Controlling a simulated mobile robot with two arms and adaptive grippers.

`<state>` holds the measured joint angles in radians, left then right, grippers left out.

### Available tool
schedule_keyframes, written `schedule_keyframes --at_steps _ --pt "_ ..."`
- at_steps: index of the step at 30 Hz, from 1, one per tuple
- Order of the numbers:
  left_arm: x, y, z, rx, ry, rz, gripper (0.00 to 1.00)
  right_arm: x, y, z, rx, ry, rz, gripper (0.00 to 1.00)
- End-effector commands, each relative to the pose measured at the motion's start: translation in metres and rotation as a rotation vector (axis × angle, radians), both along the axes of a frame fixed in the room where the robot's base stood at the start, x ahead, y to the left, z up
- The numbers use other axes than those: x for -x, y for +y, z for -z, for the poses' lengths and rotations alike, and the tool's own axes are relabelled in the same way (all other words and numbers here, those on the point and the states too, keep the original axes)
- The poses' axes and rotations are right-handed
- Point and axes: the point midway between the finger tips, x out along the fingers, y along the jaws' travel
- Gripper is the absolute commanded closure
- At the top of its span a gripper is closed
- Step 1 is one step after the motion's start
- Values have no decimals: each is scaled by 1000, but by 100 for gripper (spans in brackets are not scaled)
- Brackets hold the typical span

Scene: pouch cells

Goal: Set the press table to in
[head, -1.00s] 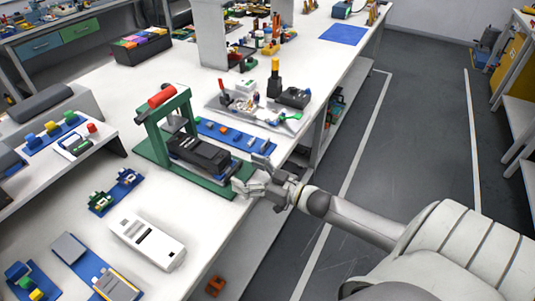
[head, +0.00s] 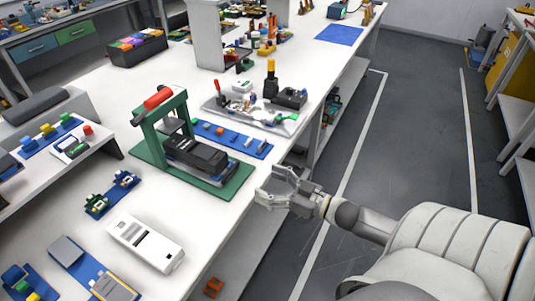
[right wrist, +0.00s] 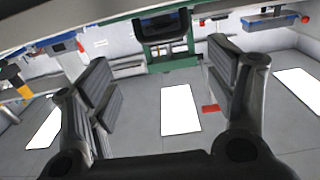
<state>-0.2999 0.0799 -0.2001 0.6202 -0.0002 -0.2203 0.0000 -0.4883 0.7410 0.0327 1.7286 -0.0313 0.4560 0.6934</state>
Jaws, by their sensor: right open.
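The press has a green frame (head: 183,119) with a red roller-like handle (head: 158,99) on top and stands on a green base plate (head: 236,184). Its black press table (head: 197,152) lies on the base, its back end under the frame and its front part out toward the bench edge. My right gripper (head: 268,188) is open and empty, just off the bench edge in front of the base plate, apart from the press table. In the right wrist view the open fingers (right wrist: 163,95) stand either side of empty space, with green and dark press parts (right wrist: 165,45) beyond. My left gripper is out of view.
A blue strip (head: 232,138) with small parts lies behind the press. A grey tray (head: 272,118) with tools is farther back. A white device (head: 146,240) and blue fixtures lie on the bench at the front left. The aisle floor (head: 400,140) on the right is clear.

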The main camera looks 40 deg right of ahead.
Motion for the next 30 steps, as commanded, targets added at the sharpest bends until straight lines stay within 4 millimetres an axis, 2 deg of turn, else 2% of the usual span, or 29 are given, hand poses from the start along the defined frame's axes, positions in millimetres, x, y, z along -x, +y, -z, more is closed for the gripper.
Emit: schedule_keyframes --at_steps 1,5,16,22,30 --pt "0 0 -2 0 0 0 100 1 -1 -1 -19 12 0 34" --pt "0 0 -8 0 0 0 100 7 -8 -8 -175 102 3 51" --pt "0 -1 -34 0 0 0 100 33 -29 -32 -1032 576 86 99" --pt "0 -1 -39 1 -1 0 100 39 -31 -37 -1312 720 135 100" --pt "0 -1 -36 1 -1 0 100 31 -28 -35 -1379 749 146 100"
